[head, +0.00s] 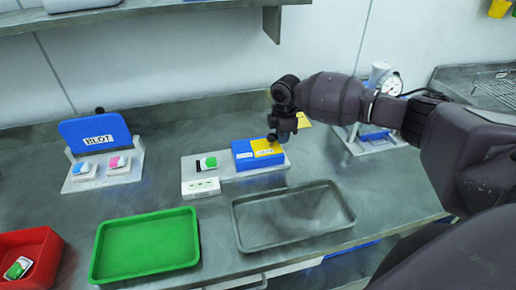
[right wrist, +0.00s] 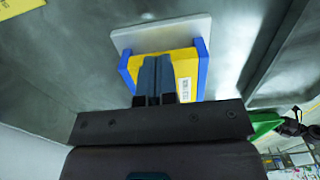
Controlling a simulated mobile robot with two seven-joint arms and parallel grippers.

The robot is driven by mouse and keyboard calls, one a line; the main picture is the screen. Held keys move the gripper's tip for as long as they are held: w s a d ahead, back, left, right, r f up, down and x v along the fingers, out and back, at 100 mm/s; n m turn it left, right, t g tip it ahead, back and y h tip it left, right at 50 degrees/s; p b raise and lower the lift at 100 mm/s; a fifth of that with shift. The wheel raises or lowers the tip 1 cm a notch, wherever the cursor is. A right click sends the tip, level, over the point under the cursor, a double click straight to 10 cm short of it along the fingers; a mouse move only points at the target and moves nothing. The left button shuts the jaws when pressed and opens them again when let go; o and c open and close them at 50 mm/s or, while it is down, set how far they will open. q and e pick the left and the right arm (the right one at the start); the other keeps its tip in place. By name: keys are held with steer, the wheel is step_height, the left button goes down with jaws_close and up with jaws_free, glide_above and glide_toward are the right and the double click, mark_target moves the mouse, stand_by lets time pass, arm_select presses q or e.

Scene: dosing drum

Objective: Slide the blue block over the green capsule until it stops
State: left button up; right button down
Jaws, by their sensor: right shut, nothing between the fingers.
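The blue block (head: 241,153) sits on a pale plate (head: 190,169) at the middle of the bench, with a yellow part (head: 267,148) on its right side. The green capsule (head: 209,163) lies on the same plate, just left of the block, apart from it and uncovered. My right gripper (head: 272,138) is at the yellow part from above. In the right wrist view its fingers (right wrist: 154,75) are shut together with nothing between them, in front of the yellow face between two blue sides (right wrist: 203,68). I cannot tell whether they touch it. My left gripper is not in view.
A white strip with small windows (head: 201,187) lies in front of the plate. A green tray (head: 147,271), a grey tray (head: 240,240) and a red bin (head: 45,285) stand nearer. A blue BLOT stand (head: 95,130) is at left, a gauge device (head: 385,148) at right.

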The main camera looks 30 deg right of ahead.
mark_target(273, 134)
steer(key=shift+a, duration=0.1)
steer(key=shift+w+a, duration=0.15)
steer(key=shift+a, duration=0.3)
steer(key=shift+w+a+p, duration=0.25)
steer(key=shift+a+p, duration=0.05)
steer(key=shift+a, duration=0.75)
steer(key=shift+w+a, duration=0.2)
steer(key=shift+a, duration=0.7)
steer(key=shift+w+a, duration=0.2)
steer(key=shift+a, duration=0.65)
steer(key=shift+w+a+p, duration=0.25)
steer(key=shift+a+p, duration=0.1)
steer(key=shift+a, duration=0.65)
steer(key=shift+w+a, duration=0.2)
steer(key=shift+a, duration=0.55)
steer(key=shift+w+a, duration=0.2)
steer(key=shift+a, duration=0.65)
steer(key=shift+d, duration=0.2)
